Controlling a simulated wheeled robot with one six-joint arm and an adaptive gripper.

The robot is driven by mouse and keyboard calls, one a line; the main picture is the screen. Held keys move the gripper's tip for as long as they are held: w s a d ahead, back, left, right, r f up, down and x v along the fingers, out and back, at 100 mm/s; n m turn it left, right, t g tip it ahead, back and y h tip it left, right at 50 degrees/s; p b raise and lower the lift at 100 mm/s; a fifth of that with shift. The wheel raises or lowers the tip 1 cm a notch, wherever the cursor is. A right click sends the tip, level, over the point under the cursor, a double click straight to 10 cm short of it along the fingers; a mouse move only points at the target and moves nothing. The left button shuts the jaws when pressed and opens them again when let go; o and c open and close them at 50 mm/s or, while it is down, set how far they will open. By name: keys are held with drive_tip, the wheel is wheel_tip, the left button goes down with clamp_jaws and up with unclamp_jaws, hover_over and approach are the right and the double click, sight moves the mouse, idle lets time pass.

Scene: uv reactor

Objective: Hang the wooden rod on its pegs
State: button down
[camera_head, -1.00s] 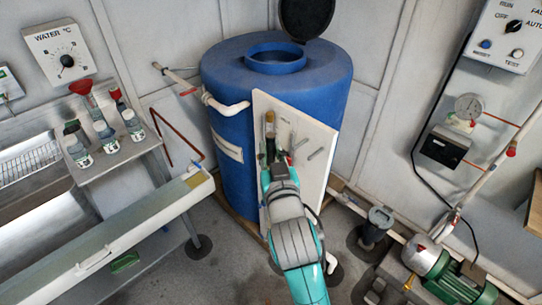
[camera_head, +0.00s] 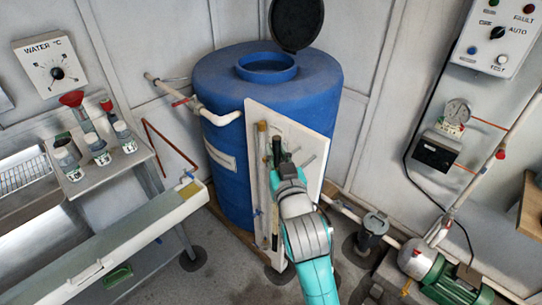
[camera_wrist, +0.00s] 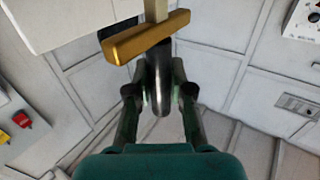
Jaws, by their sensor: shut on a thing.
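The wooden rod (camera_head: 262,180) shows in the head view as a long tan upright stick with a golden-brown top, along the left side of a white board (camera_head: 313,140). My gripper (camera_head: 277,152) is at its upper part, in front of the board. In the wrist view a golden-brown crosspiece and pale shaft of the rod (camera_wrist: 148,38) lie just beyond my gripper (camera_wrist: 160,92). The fingers are closed around a dark grey, rounded piece below the crosspiece. Grey pegs (camera_head: 307,162) stick out of the board right of my gripper. Contact between rod and pegs is hidden.
A blue tank (camera_head: 225,100) stands behind the board, with a pipe (camera_head: 215,115) at its left. A sink bench with bottles (camera_head: 97,148) is at left. A pump (camera_head: 425,265) and pipes are at lower right. Some grey floor is clear between.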

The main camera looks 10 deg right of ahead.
drive_tip(key=shift+w+d+f, duration=0.1)
drive_tip(key=shift+w+d, duration=0.85)
drive_tip(key=shift+d, duration=0.35)
drive_tip(key=shift+w+d+f, duration=0.1)
drive_tip(key=shift+w+d, duration=0.85)
drive_tip(key=shift+d, duration=0.35)
drive_tip(key=shift+w+d+f, duration=0.1)
drive_tip(key=shift+w+d, duration=0.85)
drive_tip(key=shift+d, duration=0.35)
drive_tip(key=shift+f, duration=0.7)
drive_tip(key=c, duration=1)
unclamp_jaws()
drive_tip(key=shift+o, duration=0.2)
drive_tip(key=shift+s+f, duration=0.1)
drive_tip(key=shift+s, duration=0.05)
